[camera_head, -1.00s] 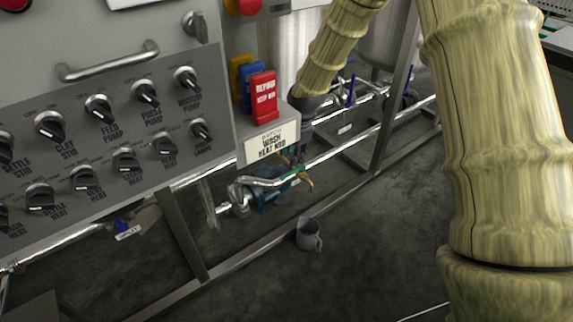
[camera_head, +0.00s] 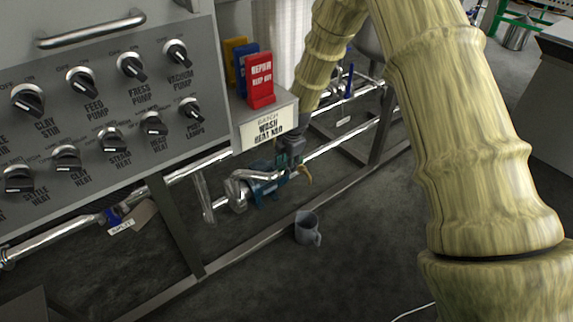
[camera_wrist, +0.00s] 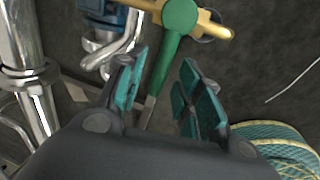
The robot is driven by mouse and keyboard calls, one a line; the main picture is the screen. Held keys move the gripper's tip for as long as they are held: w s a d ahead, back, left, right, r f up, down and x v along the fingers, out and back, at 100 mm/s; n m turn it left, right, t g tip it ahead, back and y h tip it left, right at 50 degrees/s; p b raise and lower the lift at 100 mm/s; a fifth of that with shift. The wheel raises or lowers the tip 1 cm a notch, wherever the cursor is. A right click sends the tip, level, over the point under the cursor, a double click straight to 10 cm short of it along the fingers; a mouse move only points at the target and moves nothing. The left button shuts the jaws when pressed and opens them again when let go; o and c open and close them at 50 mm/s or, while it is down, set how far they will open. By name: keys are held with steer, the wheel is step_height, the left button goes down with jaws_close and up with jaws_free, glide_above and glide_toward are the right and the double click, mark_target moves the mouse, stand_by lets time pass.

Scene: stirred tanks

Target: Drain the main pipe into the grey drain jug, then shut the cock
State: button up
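The grey drain jug (camera_head: 307,228) stands upright on the dark floor in the head view, in front of the frame rail and below the pipework. A brass cock (camera_wrist: 222,30) with a green lever (camera_wrist: 165,55) shows at the top of the wrist view; its brass end (camera_head: 307,175) also shows in the head view. My gripper (camera_wrist: 160,92) is open, its teal-padded fingers apart on either side of the lever's lower part. Contact with the lever cannot be told. In the head view my gripper (camera_head: 289,148) hides most of the cock. No flow is visible.
A blue pump (camera_head: 265,183) and shiny pipes lie left of the cock. A frame rail (camera_head: 260,243) runs between pipework and jug. The control panel (camera_head: 100,110) and repair tags (camera_head: 260,80) are above left. Patterned teal-yellow material (camera_wrist: 275,150) lies lower right in the wrist view.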

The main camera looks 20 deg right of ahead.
jaws_close()
